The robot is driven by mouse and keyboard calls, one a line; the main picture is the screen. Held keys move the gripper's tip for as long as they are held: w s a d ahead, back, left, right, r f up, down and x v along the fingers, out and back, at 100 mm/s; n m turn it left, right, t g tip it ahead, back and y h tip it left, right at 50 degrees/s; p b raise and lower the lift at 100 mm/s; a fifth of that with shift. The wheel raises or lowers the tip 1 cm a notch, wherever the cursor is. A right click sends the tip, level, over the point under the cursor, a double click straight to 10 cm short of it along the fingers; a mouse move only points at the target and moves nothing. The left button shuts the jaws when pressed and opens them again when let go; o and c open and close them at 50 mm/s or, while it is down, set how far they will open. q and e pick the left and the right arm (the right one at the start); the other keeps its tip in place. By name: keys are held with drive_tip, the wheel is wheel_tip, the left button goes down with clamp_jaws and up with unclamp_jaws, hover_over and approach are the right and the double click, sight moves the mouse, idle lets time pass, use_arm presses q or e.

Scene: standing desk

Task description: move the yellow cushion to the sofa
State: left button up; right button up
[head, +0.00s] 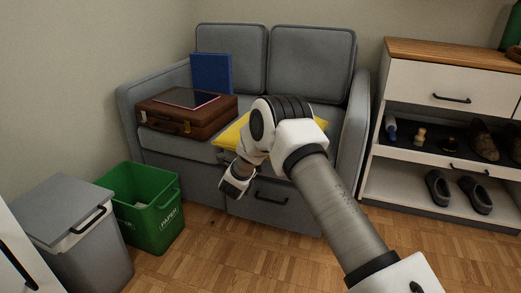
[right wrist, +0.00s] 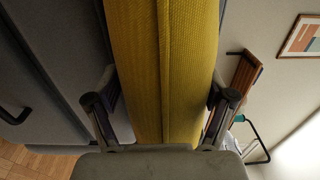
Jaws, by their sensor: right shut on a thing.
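The yellow cushion (head: 232,135) is over the right part of the grey sofa's seat in the head view, partly hidden behind my right arm. My right gripper (right wrist: 163,105) is shut on the cushion, which fills the space between its two fingers in the right wrist view (right wrist: 165,65). I cannot tell whether the cushion touches the seat. The grey sofa (head: 310,60) stands against the back wall. My left gripper is not in view.
A brown briefcase (head: 185,122) with a dark tablet (head: 187,97) on it and a blue folder (head: 211,74) occupy the sofa's left side. A green paper bin (head: 150,230) and grey bin (head: 60,215) stand at left. A shoe cabinet (head: 420,75) is at right.

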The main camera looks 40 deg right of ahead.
drive_tip(key=shift+f, duration=0.15)
drive_tip(key=o, duration=1.3)
drive_tip(key=shift+c, duration=0.2)
